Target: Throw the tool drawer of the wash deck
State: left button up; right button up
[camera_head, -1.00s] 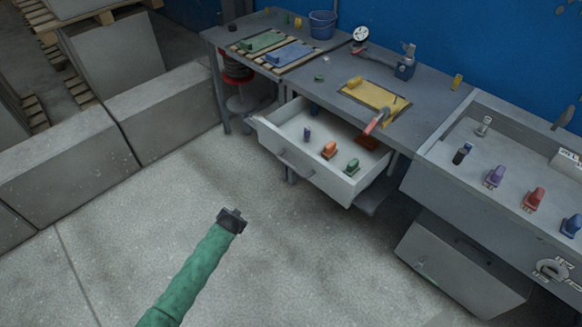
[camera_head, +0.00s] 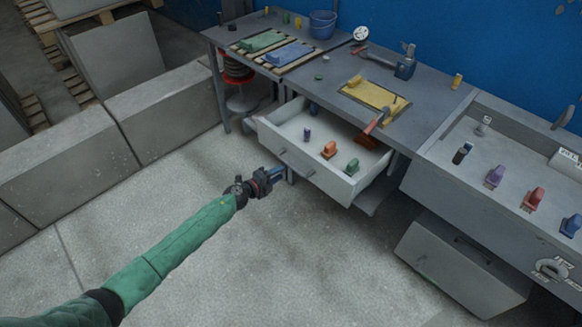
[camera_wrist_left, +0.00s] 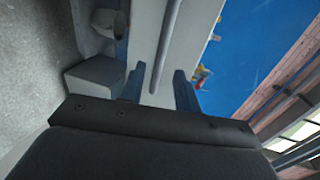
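A white-grey drawer (camera_head: 328,187) stands pulled out under the grey work table (camera_head: 330,80). A bar handle (camera_head: 296,163) runs along its front and also shows in the left wrist view (camera_wrist_left: 167,40). Inside lie an orange-topped brush (camera_head: 329,149), a green-topped brush (camera_head: 351,166), a small dark purple item (camera_head: 307,134) and a red-handled brush (camera_head: 376,123). My left gripper (camera_head: 280,174) is just in front of the drawer front, below the handle. Its blue fingers (camera_wrist_left: 158,84) are open, with the bar's line between them; I cannot tell whether they touch. My right gripper is out of view.
A grey trough (camera_head: 440,165) with several coloured items adjoins the table at right, above a grey cabinet (camera_head: 460,265). Concrete blocks (camera_head: 165,115) stand at left. The floor (camera_head: 230,270) before the drawer is clear.

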aim_at(291, 165)
pick_arm(q)
jog(key=shift+x, duration=3.85)
